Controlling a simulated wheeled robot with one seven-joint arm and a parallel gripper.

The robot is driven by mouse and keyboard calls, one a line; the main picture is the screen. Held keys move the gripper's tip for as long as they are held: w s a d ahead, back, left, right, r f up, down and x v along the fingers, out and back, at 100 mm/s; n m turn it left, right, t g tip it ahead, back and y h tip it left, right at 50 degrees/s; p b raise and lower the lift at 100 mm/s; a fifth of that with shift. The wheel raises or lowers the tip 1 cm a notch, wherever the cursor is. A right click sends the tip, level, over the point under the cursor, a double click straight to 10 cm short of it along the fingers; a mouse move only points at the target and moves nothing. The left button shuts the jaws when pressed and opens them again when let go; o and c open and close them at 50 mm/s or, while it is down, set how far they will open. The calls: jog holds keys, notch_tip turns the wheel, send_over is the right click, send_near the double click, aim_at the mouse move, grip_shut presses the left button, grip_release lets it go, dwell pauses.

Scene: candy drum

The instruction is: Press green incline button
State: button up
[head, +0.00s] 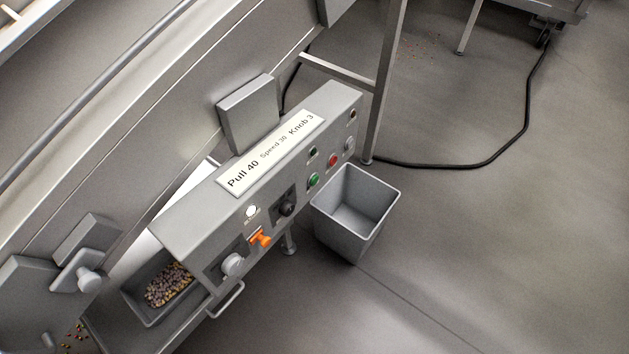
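A grey control box (262,180) with a slanted top label reading "Pull 40 Speed 30 Knob 3" stands in the middle of the head view. On its front face is a round green button (313,180). A smaller dark button (312,152), possibly dark green, sits above it. A red button (334,160) and a pale button (349,145) lie to the right. Labels by these buttons are too small to read, so I cannot tell which is marked incline. My gripper is not in view.
An orange switch (260,238), a black knob (287,203), a pale knob (233,265) and a white button (250,211) share the box. An empty grey bin (353,212) stands below its right end. A candy tray (147,316) is at lower left. Right floor is mostly clear, except a black cable (480,164).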

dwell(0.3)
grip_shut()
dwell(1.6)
